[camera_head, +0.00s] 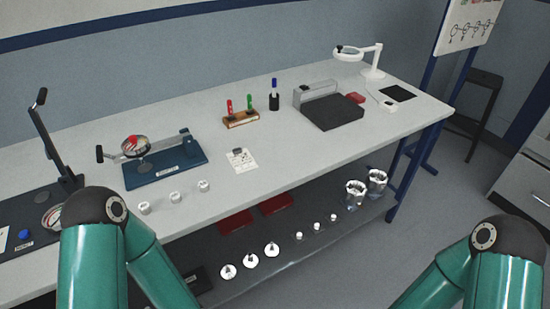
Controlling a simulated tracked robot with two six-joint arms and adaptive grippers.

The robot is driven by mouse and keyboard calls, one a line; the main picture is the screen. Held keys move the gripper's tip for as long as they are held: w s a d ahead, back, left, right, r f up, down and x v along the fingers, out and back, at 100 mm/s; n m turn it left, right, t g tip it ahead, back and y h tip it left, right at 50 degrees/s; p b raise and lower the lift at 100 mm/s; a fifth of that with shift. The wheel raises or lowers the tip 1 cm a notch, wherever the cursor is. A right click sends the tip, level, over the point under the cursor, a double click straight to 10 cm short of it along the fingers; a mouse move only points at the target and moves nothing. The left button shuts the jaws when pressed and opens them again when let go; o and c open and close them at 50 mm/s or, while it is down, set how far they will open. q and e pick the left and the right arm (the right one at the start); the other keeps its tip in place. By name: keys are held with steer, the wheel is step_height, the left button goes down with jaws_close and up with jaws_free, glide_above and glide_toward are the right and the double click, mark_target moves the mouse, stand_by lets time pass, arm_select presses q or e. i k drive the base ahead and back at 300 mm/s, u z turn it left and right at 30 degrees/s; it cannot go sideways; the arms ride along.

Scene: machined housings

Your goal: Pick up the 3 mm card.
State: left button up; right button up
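A white card or sheet (241,160) with small dark print lies flat near the middle of the bench (300,150). The print is too small to read, so I cannot tell whether it is the 3 mm card. Part of another white card (4,238) shows at the far left edge. Teal links of both my arms show at the bottom left and bottom right. Neither gripper is in view.
A blue-based fixture with a dial (165,170), small white cylinders (175,197), a wooden block with red and green handles (240,118), a dark plate (333,111) and a magnifier lamp (372,72) stand on the bench. The lower shelf (320,255) holds jars and small parts.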

mark_target(242, 162)
steer(key=z, duration=0.7)
steer(key=i, duration=0.4)
steer(key=z, duration=0.75)
steer(key=i, duration=0.65)
steer(key=u, duration=2.1)
